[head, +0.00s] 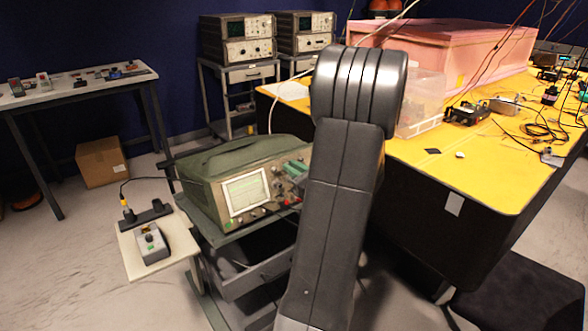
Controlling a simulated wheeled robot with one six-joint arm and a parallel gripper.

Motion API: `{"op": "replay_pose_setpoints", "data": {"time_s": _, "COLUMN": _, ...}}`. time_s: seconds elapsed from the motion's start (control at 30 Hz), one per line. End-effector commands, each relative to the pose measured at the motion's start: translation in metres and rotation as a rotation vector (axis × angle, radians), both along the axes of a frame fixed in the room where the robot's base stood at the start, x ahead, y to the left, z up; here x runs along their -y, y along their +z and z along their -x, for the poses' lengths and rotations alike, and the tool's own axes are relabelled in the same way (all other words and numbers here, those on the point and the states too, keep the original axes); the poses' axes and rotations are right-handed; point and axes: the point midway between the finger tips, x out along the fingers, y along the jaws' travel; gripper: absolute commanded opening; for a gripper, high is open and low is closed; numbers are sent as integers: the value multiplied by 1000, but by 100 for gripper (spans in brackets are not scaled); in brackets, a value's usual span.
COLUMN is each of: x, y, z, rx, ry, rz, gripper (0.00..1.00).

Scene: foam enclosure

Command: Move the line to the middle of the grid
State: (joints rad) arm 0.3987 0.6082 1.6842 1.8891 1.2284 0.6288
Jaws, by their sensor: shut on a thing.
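The green oscilloscope (208,184) stands on a cart in the middle left of the head view, with its front turned towards me. Its pale lit screen (246,192) shows a faint grid; the line on it is too small to make out. Knobs and buttons (276,184) sit right of and below the screen. My grey arm rises from the bottom centre and hides the right end of the front panel. My gripper is not seen; the arm covers the area where it could be.
A side shelf (128,262) left of the oscilloscope holds a small grey control box (151,244) and a cabled probe in a black stand (155,212). A yellow-topped table (480,165) fills the right.

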Motion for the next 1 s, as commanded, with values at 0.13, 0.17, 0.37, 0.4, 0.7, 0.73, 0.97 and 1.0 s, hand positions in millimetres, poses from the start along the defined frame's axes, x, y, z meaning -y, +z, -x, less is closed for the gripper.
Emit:
{"op": "replay_pose_setpoints", "data": {"time_s": 0.13, "x": 0, "y": -1, "z": 0, "rx": 21, "ry": 12, "rz": 28, "gripper": 0}}
{"op": "replay_pose_setpoints", "data": {"time_s": 0.17, "x": 0, "y": -2, "z": 0, "rx": 28, "ry": 15, "rz": 37, "gripper": 0}}
{"op": "replay_pose_setpoints", "data": {"time_s": 0.37, "x": 1, "y": -3, "z": -1, "rx": 98, "ry": 54, "rz": 132, "gripper": 0}}
{"op": "replay_pose_setpoints", "data": {"time_s": 0.4, "x": 1, "y": -3, "z": -1, "rx": 117, "ry": 63, "rz": 157, "gripper": 0}}
{"op": "replay_pose_setpoints", "data": {"time_s": 0.7, "x": 2, "y": -2, "z": -2, "rx": 272, "ry": 149, "rz": 373, "gripper": 0}}
{"op": "replay_pose_setpoints", "data": {"time_s": 0.73, "x": 2, "y": -2, "z": -2, "rx": 288, "ry": 158, "rz": 395, "gripper": 0}}
{"op": "replay_pose_setpoints", "data": {"time_s": 0.97, "x": 3, "y": 0, "z": -3, "rx": 409, "ry": 226, "rz": 563, "gripper": 0}}
{"op": "replay_pose_setpoints", "data": {"time_s": 1.0, "x": 3, "y": 0, "z": -3, "rx": 431, "ry": 238, "rz": 593, "gripper": 0}}
